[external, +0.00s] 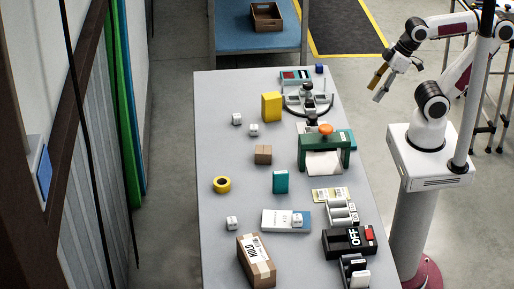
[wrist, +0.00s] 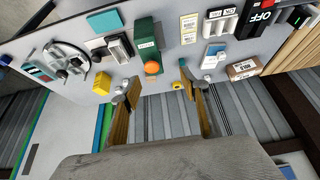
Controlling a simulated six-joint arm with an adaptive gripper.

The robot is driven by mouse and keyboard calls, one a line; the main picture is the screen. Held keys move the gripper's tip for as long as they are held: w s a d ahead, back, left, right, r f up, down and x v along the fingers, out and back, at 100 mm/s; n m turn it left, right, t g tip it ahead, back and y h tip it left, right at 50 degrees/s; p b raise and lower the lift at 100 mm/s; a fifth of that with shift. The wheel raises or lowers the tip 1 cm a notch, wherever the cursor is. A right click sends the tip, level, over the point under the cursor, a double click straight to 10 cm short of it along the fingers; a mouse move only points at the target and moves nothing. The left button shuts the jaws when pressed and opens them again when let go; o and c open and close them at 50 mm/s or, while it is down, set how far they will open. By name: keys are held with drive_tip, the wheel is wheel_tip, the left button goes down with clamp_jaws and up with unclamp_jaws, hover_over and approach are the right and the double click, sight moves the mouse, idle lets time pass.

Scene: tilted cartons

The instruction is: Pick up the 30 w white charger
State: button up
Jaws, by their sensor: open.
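Several small white cube-shaped chargers are on the grey table. Two are at the far left, one (external: 237,118) and one (external: 253,129) close by. One (external: 232,222) is near the front left, and one (external: 297,219) sits on a flat white and blue box (external: 272,220). Their wattage marks are too small to read. My gripper (external: 377,88) is raised off the table's right side, apart from all of them. In the wrist view my gripper (wrist: 160,83) is open with nothing between its fingers; its left fingertip partly overlaps small white objects.
A yellow box (external: 271,107), a green press-like stand (external: 324,151), a brown carton (external: 256,260), a small brown box (external: 263,154), a teal box (external: 280,182) and yellow tape (external: 222,184) stand on the table (external: 222,90). A black OFF switch box (external: 348,242) is front right.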

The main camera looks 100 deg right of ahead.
drive_tip(key=w+a+r+m+t+y, duration=0.1)
drive_tip(key=w+a+r+m, duration=0.2)
drive_tip(key=w, duration=0.5)
drive_tip(key=w+r+m+t, duration=0.2)
drive_tip(key=w+m, duration=0.2)
drive_tip(key=w, duration=0.4)
drive_tip(key=w+a+r+m+t+y, duration=0.1)
drive_tip(key=w+a+r+m, duration=0.2)
drive_tip(key=w, duration=0.6)
drive_tip(key=w+d+f+m+t+h, duration=0.15)
drive_tip(key=w+d+m, duration=0.25)
drive_tip(key=w+m, duration=0.45)
drive_tip(key=w+d+m+t+h, duration=0.2)
drive_tip(key=w+d+m, duration=0.3)
drive_tip(key=w, duration=0.6)
drive_tip(key=w+d+f+m+h, duration=0.3)
drive_tip(key=w+d+f+m, duration=0.25)
drive_tip(key=m, duration=0.25)
drive_tip(key=m+g+h, duration=0.8)
drive_tip(key=m+g, duration=0.2)
drive_tip(key=m, duration=1)
approach(237, 118)
drive_tip(key=shift+w+a+r, duration=0.15)
drive_tip(key=shift+w+r, duration=0.15)
drive_tip(key=shift+w, duration=0.2)
drive_tip(key=shift+s+f+g, duration=0.25)
drive_tip(key=shift+f+g, duration=0.05)
drive_tip(key=shift+g, duration=0.05)
drive_tip(key=shift+x, duration=3.45)
